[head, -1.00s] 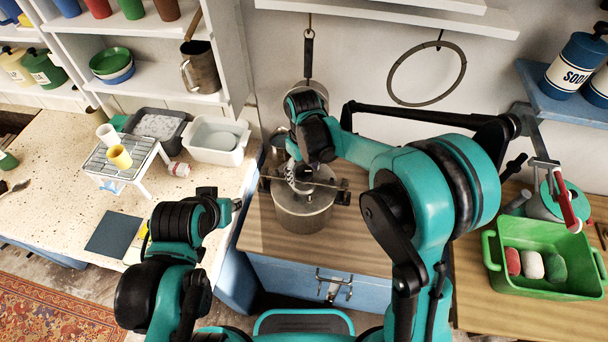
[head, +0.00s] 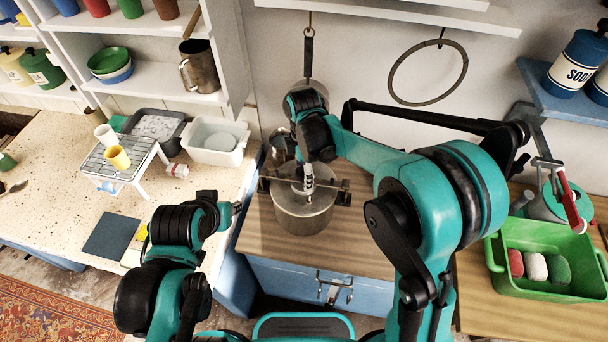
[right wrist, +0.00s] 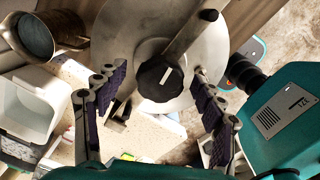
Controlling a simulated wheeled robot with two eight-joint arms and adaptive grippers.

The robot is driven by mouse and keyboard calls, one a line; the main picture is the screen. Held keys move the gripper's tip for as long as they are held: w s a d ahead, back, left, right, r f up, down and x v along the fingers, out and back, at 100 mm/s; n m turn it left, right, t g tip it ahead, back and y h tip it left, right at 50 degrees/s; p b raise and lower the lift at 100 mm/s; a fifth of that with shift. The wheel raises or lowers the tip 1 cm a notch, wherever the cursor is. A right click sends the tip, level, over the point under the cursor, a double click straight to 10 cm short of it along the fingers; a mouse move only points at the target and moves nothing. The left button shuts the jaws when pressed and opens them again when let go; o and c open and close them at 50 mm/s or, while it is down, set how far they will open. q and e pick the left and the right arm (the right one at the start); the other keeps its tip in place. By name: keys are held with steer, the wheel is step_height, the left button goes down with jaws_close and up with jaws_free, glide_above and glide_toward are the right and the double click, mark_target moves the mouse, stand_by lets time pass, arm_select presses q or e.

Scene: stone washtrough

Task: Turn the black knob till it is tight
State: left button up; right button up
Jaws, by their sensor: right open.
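The black knob (right wrist: 162,78) shows in the right wrist view, with a white mark on it, on the lid of a metal pot (right wrist: 208,50). The pot (head: 303,214) stands on the wooden counter in the head view, with a bar across its lid. There my right arm hides the knob. My right gripper (right wrist: 158,112) is open, its two purple-padded fingers on either side of the knob and apart from it. My left gripper (head: 238,206) is at the left front, small and mostly hidden behind its own wrist, away from the pot.
A metal jug (head: 281,146) stands just behind the pot. A green tub (head: 545,285) with coloured pieces is at the right. A wire rack (head: 122,160) with cups and a white basin (head: 217,141) stand on the left counter. Wood right of the pot is clear.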

steer(key=c, duration=0.9)
steer(key=m, duration=0.7)
steer(key=shift+m+b, duration=0.35)
steer(key=shift+m, duration=0.05)
steer(key=m, duration=0.8)
steer(key=o, duration=0.9)
